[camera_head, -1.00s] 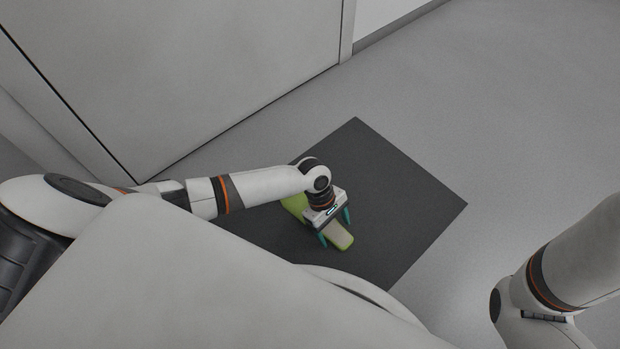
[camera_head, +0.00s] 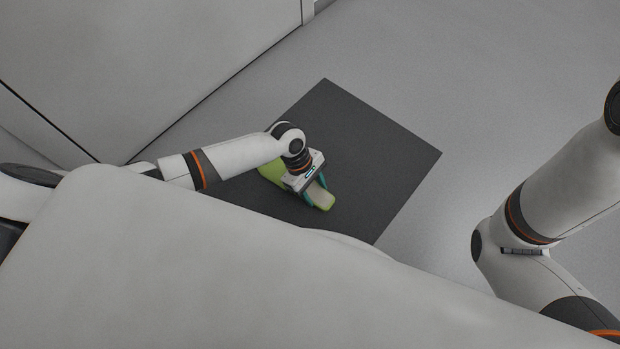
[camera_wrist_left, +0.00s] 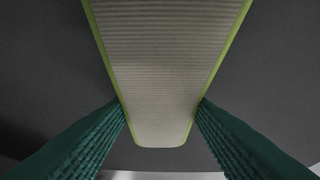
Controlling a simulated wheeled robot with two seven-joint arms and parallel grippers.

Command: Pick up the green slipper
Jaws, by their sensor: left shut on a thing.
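The green slipper (camera_head: 322,198) has a light ribbed sole and a green edge. In the head view it is at the dark mat, partly hidden under my left gripper (camera_head: 312,196). In the left wrist view the slipper (camera_wrist_left: 165,70) runs down the middle, its narrow end between the two teal fingers. My left gripper (camera_wrist_left: 161,118) is shut on the slipper, with a finger against each side edge. I cannot tell whether the slipper is clear of the mat. My right gripper is out of view.
The dark square mat (camera_head: 385,165) lies on the grey floor (camera_head: 480,90), which is open to the right and back. A pale cabinet or wall panel (camera_head: 150,60) stands at the back left. My right arm shows at the right.

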